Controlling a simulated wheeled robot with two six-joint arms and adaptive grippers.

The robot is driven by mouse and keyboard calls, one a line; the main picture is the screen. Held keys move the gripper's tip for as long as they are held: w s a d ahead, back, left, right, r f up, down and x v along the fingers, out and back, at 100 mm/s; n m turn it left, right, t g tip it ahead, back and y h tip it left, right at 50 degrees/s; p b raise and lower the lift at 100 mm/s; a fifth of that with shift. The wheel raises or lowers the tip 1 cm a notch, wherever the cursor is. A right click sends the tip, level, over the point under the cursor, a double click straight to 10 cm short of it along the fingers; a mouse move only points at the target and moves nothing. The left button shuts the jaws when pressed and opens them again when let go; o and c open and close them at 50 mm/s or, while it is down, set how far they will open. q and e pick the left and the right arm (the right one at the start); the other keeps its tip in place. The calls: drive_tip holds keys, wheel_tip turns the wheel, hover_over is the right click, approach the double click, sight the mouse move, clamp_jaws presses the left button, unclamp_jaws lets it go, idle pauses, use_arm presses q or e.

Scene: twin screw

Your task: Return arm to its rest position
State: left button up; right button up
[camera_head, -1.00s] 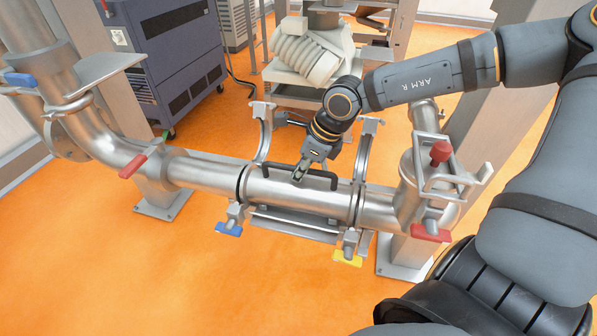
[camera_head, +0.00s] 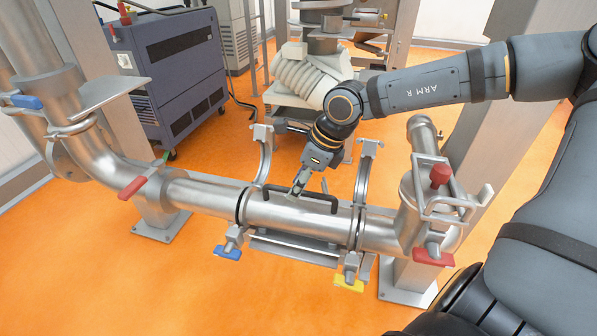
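My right arm (camera_head: 430,88) reaches in from the right, with its forearm nearly level and its wrist bent down. My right gripper (camera_head: 311,190) is at the black handle (camera_head: 318,206) on top of the metal pipe section (camera_head: 290,217). Its fingers look spread apart, one near the handle's left part and a thin one further right. Whether they touch the handle cannot be told. The pipe section lies in line between the two neighbouring pipes. My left gripper is out of view.
Two raised half-ring clamps (camera_head: 369,165) stand behind the pipe section. Blue (camera_head: 228,253) and yellow (camera_head: 348,284) clamp knobs hang in front. Red handles (camera_head: 133,187) flank it on both sides. A dark cabinet (camera_head: 170,75) stands at the back left. Orange floor is clear in front.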

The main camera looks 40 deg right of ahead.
wheel_tip(320, 180, up, 6)
drive_tip(key=shift+r, duration=0.15)
